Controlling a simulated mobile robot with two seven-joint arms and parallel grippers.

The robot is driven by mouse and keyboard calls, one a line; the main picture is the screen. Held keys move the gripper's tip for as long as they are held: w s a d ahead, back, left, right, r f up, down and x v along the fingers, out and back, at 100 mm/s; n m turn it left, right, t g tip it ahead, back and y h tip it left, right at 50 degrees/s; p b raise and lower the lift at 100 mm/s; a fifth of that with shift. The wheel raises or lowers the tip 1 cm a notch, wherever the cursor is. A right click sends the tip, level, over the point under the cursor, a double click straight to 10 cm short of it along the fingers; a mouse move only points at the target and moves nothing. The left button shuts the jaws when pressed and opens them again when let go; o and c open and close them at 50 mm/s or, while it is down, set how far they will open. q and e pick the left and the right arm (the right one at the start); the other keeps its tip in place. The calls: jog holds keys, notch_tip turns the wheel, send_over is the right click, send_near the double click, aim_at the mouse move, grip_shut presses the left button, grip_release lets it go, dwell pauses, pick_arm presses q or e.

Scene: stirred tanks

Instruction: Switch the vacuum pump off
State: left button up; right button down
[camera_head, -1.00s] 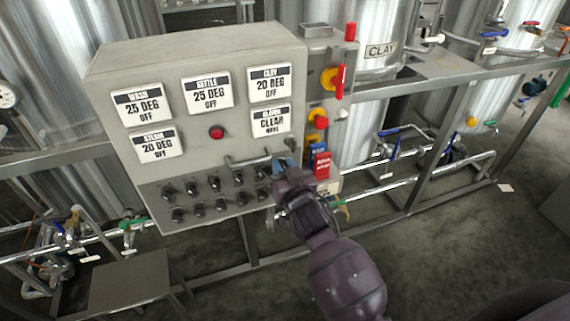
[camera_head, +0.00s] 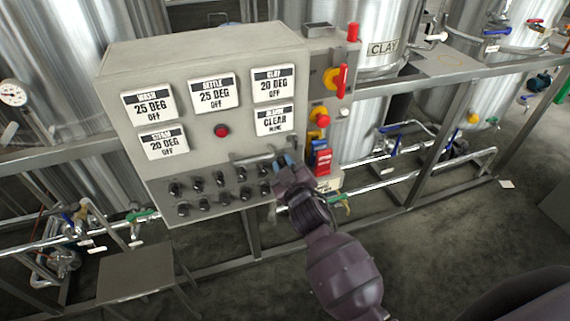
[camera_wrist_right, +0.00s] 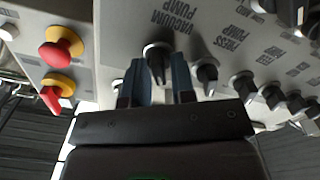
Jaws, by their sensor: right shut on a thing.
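The vacuum pump knob (camera_wrist_right: 157,60) is a black rotary switch under the "VACUUM PUMP" label on the grey panel, shown in the right wrist view. My right gripper (camera_wrist_right: 157,80) has its blue fingers on either side of this knob and is shut on it. In the head view my right gripper (camera_head: 286,163) is at the lower right of the control panel (camera_head: 120,70), at the end of the knob rows, and its hand hides the knob there. The knob's exact setting is hard to read. My left gripper is not in view.
More black knobs (camera_wrist_right: 206,73) sit close beside the gripper. A red emergency button (camera_wrist_right: 57,53) and a red handle on yellow (camera_wrist_right: 52,97) are at the left in the wrist view.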

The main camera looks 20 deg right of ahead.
dwell(0.4)
jog(key=c, duration=1.2)
grip_release()
jog(key=shift+s, duration=0.1)
jog(key=s, duration=1)
jog(key=shift+s+d, duration=0.15)
jog(key=shift+s, duration=0.2)
jog(key=shift+f, duration=0.1)
jog(key=s+d+f+m+g, duration=0.2)
jog(key=s+d+f+g, duration=0.1)
jog(key=s+d+f, duration=0.2)
jog(key=s+d+f+m+g, duration=0.3)
jog(key=s+d+f, duration=0.2)
jog(key=s+f, duration=0.5)
jog(key=shift+s+d+f+h, duration=0.2)
jog(key=shift+s+d+h, duration=0.15)
jog(key=shift+s+h, duration=0.1)
